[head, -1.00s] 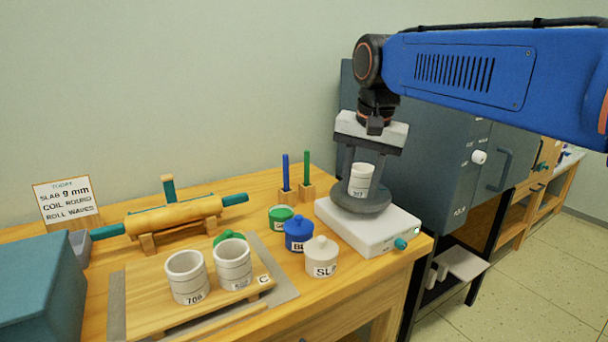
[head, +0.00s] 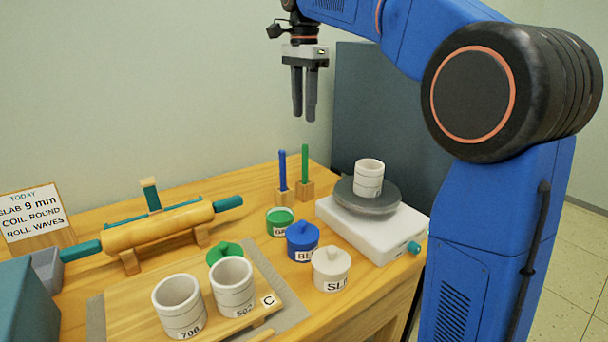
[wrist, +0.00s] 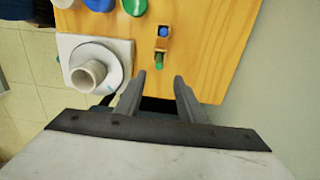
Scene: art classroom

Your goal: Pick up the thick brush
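Two upright sticks, probably brush handles, stand in small wooden blocks at the back of the bench: a blue one (head: 283,170) and a green one (head: 305,165). I cannot tell clearly which is thicker. In the wrist view they show nearly end-on, blue (wrist: 163,31) and green (wrist: 159,59). My gripper (head: 304,117) points down in the air above them, touching neither. Its fingers are apart with nothing between them, also in the wrist view (wrist: 159,77).
A white cup (head: 369,176) stands on a grey turntable (head: 345,198) to the right. Left are a rolling pin (head: 160,230) and a board with two cups. The wall is close behind.

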